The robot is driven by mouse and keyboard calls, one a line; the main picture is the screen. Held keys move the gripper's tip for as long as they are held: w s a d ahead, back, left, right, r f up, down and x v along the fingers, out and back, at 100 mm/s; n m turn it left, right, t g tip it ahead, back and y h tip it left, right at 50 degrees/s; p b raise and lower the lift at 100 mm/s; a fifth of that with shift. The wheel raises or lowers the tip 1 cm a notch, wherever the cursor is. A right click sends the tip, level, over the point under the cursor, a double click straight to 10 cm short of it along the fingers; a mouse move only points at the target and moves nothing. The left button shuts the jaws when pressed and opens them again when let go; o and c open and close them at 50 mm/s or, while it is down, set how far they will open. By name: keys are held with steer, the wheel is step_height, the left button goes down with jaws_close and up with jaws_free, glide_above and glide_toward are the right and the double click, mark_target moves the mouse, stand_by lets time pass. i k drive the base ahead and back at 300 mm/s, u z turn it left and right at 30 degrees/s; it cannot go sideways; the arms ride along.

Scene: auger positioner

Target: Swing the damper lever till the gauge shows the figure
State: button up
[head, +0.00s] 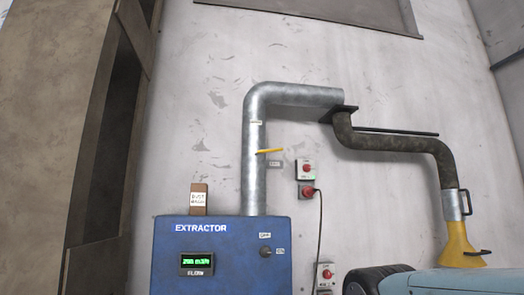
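The yellow damper lever (269,151) sticks out to the right from the vertical galvanised duct (252,180), tilted slightly upward at its free end. Small labels sit on the duct above it and beside it on the right; they are too small to read. The gauge (197,264) is a black display with green digits on the front of the blue extractor cabinet (222,250). The digits are too blurred to read surely; the unit looks like m3/h. My gripper is not in view.
A round black knob (265,252) sits on the cabinet. Red-button switch boxes (305,169) hang on the wall to the right. A dark hose arm (395,142) leads to a yellow hood (461,245). A tall brown cabinet (60,120) stands at left.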

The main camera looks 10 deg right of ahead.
mark_target(277, 149)
steer(key=z, duration=0.15)
steer(key=i, duration=0.9)
steer(key=u, duration=0.05)
